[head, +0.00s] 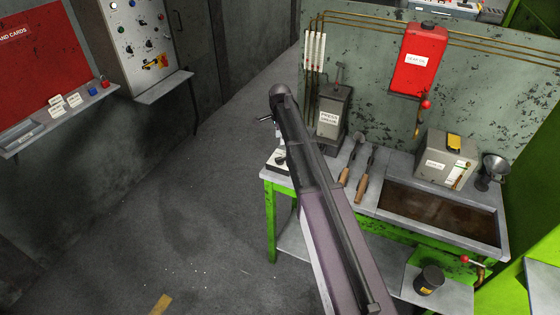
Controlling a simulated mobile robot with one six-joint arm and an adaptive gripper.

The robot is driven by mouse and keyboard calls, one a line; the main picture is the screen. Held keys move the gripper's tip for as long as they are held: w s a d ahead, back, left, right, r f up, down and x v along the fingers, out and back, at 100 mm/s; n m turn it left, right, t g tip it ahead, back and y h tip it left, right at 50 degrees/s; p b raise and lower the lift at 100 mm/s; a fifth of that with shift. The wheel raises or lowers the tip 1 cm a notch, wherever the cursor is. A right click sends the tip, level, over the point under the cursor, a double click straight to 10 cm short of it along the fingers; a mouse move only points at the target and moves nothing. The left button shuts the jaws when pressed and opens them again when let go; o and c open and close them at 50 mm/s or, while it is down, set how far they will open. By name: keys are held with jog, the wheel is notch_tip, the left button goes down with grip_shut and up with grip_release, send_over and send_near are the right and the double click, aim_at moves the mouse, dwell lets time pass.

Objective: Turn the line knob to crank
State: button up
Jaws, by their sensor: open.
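A grey control panel (138,38) hangs on the wall at the upper left, with several small knobs, buttons and lamps and a yellow-and-red patch. The markings are too small to read, so I cannot tell which is the line knob. My arm rises from the bottom centre, and its far end is in front of the bench's left end. Only a small grey tip of my gripper (265,119) seems to show there, with the rest hidden behind the arm. It is open, apart from the panel, and I see nothing held.
A shelf (165,88) juts out below the panel. A red board (38,55) with a card ledge is at the far left. The green-framed bench (370,205) at the right holds tools, a dark canister (333,112), a grey box (445,155) and a trough. The floor between is clear.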

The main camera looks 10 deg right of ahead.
aim_at(280, 158)
jog(key=shift+f+b, duration=4.95)
jog(key=shift+f, duration=0.3)
grip_shut()
